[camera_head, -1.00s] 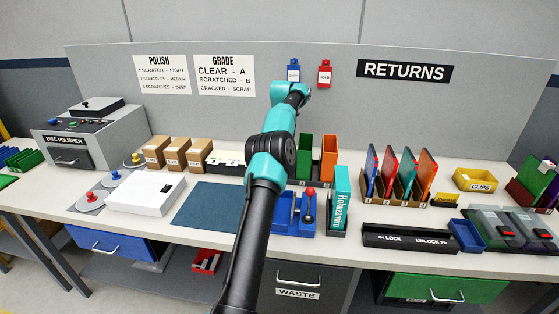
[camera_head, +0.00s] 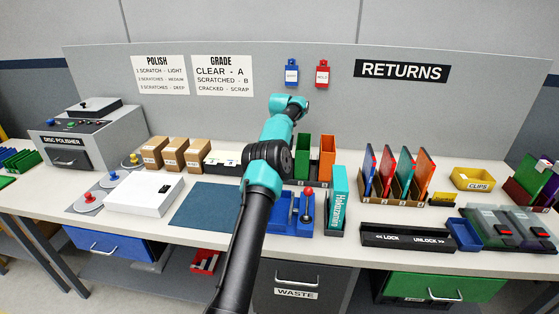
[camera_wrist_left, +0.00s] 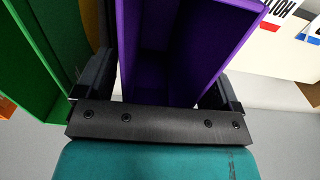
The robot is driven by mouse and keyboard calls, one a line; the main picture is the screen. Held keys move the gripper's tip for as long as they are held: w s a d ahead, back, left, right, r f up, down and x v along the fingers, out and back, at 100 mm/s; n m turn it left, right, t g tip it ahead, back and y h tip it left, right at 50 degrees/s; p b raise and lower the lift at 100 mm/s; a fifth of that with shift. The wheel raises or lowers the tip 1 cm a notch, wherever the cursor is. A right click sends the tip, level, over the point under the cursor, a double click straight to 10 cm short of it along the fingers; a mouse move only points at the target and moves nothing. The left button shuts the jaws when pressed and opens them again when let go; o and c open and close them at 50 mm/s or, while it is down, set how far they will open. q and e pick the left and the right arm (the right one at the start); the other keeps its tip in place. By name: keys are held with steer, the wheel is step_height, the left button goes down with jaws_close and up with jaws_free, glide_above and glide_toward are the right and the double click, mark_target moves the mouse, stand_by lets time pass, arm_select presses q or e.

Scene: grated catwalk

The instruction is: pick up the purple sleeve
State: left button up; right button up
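The purple sleeve (camera_wrist_left: 185,45) fills the middle of the left wrist view, an open-topped box with its hollow inside showing. My left gripper (camera_wrist_left: 165,75) straddles it, one dark finger along each side. Narrow pale gaps show between the fingers and the sleeve low in the view, so the gripper looks open; contact farther along is hidden. In the head view my teal and black left arm covers the purple sleeve and the gripper. My right gripper is in no view.
A green sleeve (camera_head: 304,155) and an orange sleeve (camera_head: 327,158) stand just right of my arm. The green sleeve (camera_wrist_left: 40,60) is close beside the gripper. Small boxes (camera_head: 175,155) are to the left; a teal case (camera_head: 338,195) and blue tray (camera_head: 282,222) are in front.

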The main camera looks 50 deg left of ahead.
arm_select(q)
steer(key=c, duration=1.1)
steer(key=shift+r, duration=0.1)
